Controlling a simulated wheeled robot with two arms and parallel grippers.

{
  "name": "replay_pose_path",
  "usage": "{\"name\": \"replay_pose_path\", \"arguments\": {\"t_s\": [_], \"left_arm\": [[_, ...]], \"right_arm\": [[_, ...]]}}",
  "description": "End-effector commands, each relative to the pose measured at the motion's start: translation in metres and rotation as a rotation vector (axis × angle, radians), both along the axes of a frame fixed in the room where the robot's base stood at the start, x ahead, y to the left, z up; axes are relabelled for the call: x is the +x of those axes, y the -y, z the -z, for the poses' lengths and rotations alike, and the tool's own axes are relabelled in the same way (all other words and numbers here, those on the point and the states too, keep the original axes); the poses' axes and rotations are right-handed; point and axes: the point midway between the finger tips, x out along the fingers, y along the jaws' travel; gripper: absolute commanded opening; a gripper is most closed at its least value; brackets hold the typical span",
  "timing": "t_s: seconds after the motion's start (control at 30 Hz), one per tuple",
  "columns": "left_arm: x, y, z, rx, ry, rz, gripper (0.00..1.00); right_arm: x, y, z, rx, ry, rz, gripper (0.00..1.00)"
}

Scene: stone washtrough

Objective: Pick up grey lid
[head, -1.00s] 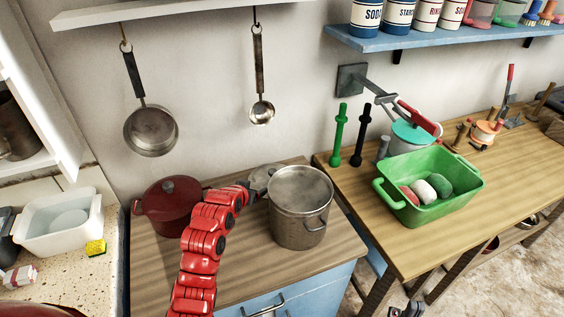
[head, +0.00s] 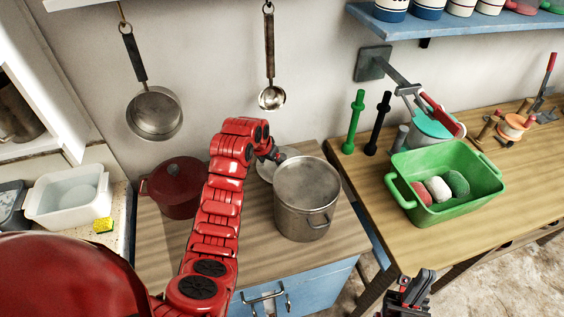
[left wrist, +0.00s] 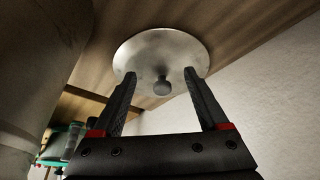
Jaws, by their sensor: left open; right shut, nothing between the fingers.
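The grey lid (head: 264,171) lies on the wooden counter behind and left of the steel pot, partly hidden by my left gripper and the pot. In the left wrist view the lid (left wrist: 160,50) is a round metal disc with a dark round knob (left wrist: 162,87). My left gripper (head: 274,155) is at the lid. In the left wrist view the open fingers (left wrist: 160,74) point at the lid, with the knob showing between them; I cannot tell whether they touch it. My right gripper (head: 408,290) is shut and empty, low at the bottom right, away from the lid.
The steel pot (head: 305,212) stands close beside the lid. A dark red pot (head: 176,192) is left of my left arm. A ladle (head: 270,97) and a pan (head: 153,115) hang above. A green tub (head: 445,208) stands on the right table.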

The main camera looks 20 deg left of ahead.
Motion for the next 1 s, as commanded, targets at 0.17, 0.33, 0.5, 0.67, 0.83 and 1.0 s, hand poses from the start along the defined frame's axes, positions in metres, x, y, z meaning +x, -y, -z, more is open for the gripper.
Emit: {"name": "replay_pose_path", "arguments": {"t_s": [0.17, 0.33, 0.5, 0.67, 0.83, 1.0], "left_arm": [[0.018, 0.004, -0.003, -0.002, 0.001, 0.000, 0.77], [0.025, 0.005, -0.001, 0.000, 0.003, -0.001, 0.77], [0.030, 0.007, -0.001, 0.000, 0.002, 0.000, 0.77], [0.043, 0.009, -0.002, -0.004, 0.001, -0.003, 0.77], [0.056, 0.013, -0.003, -0.001, 0.001, 0.003, 0.77], [0.063, 0.012, 0.014, -0.004, 0.002, -0.004, 0.77]], "right_arm": [[0.000, 0.000, -0.007, 0.000, 0.000, 0.000, 0.00], [0.000, 0.000, -0.008, 0.000, 0.000, 0.000, 0.00], [0.000, 0.000, -0.011, 0.000, 0.000, 0.000, 0.00], [0.000, 0.000, -0.015, 0.000, 0.000, 0.000, 0.00], [0.000, 0.000, -0.019, 0.000, 0.000, 0.000, 0.00], [0.000, 0.000, -0.020, 0.000, 0.000, 0.000, 0.00]]}}
